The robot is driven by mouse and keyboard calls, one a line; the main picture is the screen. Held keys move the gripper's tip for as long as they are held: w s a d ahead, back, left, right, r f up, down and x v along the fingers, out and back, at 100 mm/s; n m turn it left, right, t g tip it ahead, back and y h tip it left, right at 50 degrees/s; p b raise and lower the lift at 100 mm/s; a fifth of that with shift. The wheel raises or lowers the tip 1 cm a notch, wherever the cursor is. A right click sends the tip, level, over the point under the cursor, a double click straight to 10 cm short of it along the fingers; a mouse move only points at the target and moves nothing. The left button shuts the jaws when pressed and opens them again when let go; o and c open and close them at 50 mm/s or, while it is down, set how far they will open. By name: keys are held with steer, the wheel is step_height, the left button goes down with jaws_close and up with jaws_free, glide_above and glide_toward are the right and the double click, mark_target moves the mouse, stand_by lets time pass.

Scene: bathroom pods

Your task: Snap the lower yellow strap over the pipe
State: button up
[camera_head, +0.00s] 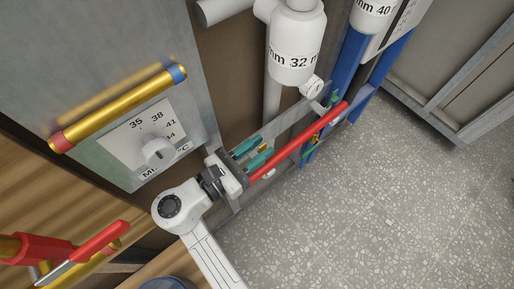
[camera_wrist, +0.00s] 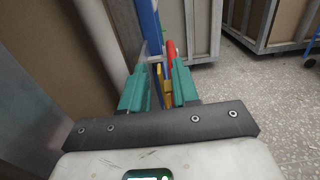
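A red pipe (camera_head: 300,140) runs slantwise along a grey rail, its near end beside my gripper. In the wrist view its red end (camera_wrist: 171,48) shows beyond the fingers. My gripper (camera_head: 258,151) has two teal fingers spread apart, pointing along the rail. A small yellow piece, likely the lower yellow strap (camera_wrist: 165,88), shows between the fingers, nearer the right finger. It appears apart from the left finger; contact with the right finger cannot be told. In the head view the strap is mostly hidden by the fingers. I cannot tell whether it lies over the pipe.
White drain pipes (camera_head: 293,50) stand behind the rail, with a blue post (camera_head: 345,62) to the right. A grey panel with a temperature dial (camera_head: 158,151) and gold bar (camera_head: 118,108) is at left. Speckled floor (camera_head: 370,210) is clear at right.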

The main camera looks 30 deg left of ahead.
steer(key=shift+c, duration=0.3)
jaws_close()
